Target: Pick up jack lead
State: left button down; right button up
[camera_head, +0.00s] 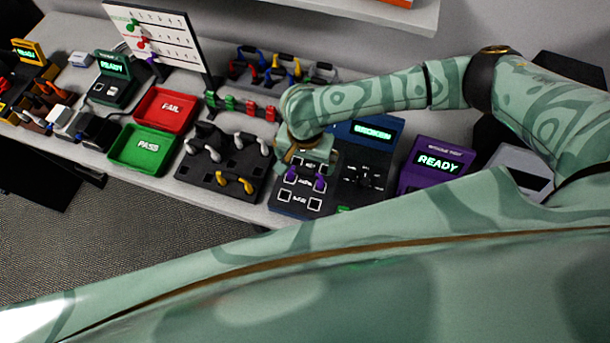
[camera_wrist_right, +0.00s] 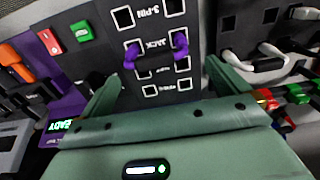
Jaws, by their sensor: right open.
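Two purple plugs, which I take for the jack lead, sit in the row marked JACK on a dark panel. In the right wrist view one purple plug (camera_wrist_right: 131,54) is on the left and the other purple plug (camera_wrist_right: 180,43) on the right. In the head view they show just below my right gripper (camera_head: 306,166). In the wrist view my right gripper (camera_wrist_right: 160,75) is open, its fingers spread on either side of the JACK row, with nothing between them gripped. Any cable joining the plugs is not clear. My left gripper is not in view.
A black rack (camera_head: 195,180) with white and yellow leads stands left of the panel. Beyond are a red FAIL tray (camera_head: 150,95) and a green PASS tray (camera_head: 120,158). A purple READY box (camera_head: 410,180) stands to the right. Coloured leads (camera_head: 275,65) lie behind.

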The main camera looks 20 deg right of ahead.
jog(key=f, duration=0.1)
jog(key=f+b, duration=0.1)
jog(key=f, duration=0.2)
jog(key=shift+s+f, duration=0.15)
jog(key=shift+s, duration=0.25)
jog(key=shift+f, duration=0.4)
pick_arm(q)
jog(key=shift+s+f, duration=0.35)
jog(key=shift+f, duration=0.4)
pick_arm(e)
jog(key=shift+r, duration=0.1)
jog(key=shift+c, duration=0.3)
jog(key=c, duration=0.7)
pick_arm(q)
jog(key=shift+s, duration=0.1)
